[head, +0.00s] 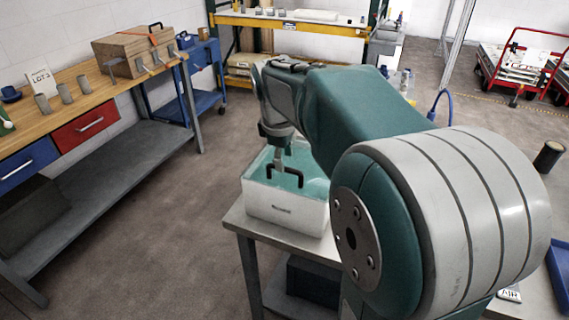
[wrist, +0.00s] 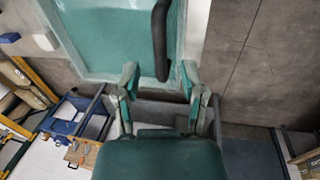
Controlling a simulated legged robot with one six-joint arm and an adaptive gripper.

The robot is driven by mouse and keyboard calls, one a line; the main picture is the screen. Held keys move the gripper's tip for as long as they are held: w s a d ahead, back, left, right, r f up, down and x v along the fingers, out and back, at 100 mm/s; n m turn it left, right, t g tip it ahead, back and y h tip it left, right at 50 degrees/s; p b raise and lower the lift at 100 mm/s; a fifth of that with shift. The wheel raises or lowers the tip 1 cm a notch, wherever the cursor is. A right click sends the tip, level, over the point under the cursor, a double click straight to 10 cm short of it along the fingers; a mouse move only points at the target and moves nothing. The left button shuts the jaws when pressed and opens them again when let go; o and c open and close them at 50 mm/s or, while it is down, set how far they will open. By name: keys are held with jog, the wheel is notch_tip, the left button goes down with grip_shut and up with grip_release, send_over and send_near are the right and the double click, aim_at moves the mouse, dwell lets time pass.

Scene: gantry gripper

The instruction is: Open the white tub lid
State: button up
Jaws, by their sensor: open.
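The white tub (head: 284,212) stands on a small grey table in the head view. Its top is a see-through teal lid (head: 317,187) with a black arched handle (head: 285,173). The lid looks seated on the tub. My gripper (head: 279,165) points down just above the handle, partly behind my forearm. In the wrist view my gripper (wrist: 159,78) is open, its two fingers apart. The lower end of the black handle (wrist: 160,40) shows between the fingertips. The teal lid (wrist: 105,42) lies beyond them. I cannot tell whether a finger touches the handle.
The small table (head: 240,222) has a lower shelf with a dark box. A workbench (head: 95,85) with a wooden box (head: 130,52) is at the left. Blue and yellow shelving stands behind. The floor (head: 170,235) between workbench and table is clear.

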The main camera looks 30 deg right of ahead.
jog(key=shift+w+d+f, duration=0.1)
jog(key=shift+w+f, duration=0.1)
jog(key=shift+f, duration=1.1)
grip_shut()
